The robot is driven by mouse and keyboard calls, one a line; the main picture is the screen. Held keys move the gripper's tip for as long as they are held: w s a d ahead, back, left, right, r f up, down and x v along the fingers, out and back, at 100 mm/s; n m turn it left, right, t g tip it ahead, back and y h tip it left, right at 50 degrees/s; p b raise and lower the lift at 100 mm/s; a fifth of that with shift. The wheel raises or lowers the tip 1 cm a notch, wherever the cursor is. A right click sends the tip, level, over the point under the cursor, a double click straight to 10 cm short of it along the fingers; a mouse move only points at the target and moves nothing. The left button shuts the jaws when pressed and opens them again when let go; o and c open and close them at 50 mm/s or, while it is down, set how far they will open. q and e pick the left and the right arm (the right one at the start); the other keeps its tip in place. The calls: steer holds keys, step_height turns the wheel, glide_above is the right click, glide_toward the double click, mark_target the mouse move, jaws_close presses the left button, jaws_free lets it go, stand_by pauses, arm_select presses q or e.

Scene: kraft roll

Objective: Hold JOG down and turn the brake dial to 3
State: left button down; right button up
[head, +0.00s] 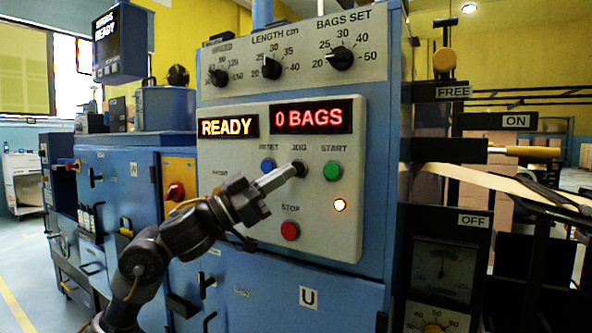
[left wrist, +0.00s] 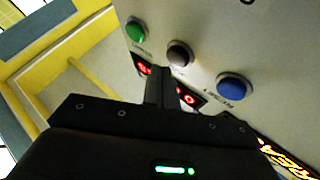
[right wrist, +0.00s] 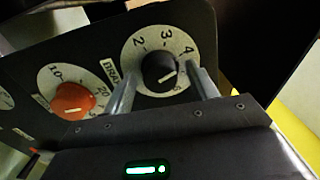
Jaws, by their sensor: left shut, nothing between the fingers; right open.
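The dark JOG button (head: 299,168) is on the grey panel between RESET and START. My left gripper (head: 291,171) is shut and empty, with its fingertips at JOG. The left wrist view shows the JOG button (left wrist: 180,53) just beyond the fingertips (left wrist: 162,76); I cannot tell whether it is pressed. The black brake dial (right wrist: 160,70) shows in the right wrist view on a pale scale; its white mark points down-right, seemingly near 5. My right gripper (right wrist: 161,76) is open, one finger on each side of the knob; contact is unclear. It is outside the head view.
The blue RESET button (head: 268,165), green START button (head: 333,170) and red STOP button (head: 290,230) surround JOG. The displays read READY (head: 228,126) and 0 BAGS (head: 311,118). An orange dial (right wrist: 73,101) sits left of the brake dial.

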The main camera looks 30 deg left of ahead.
arm_select(q)
steer(key=shift+w, duration=0.1)
stand_by(0.6)
steer(key=shift+w, duration=0.3)
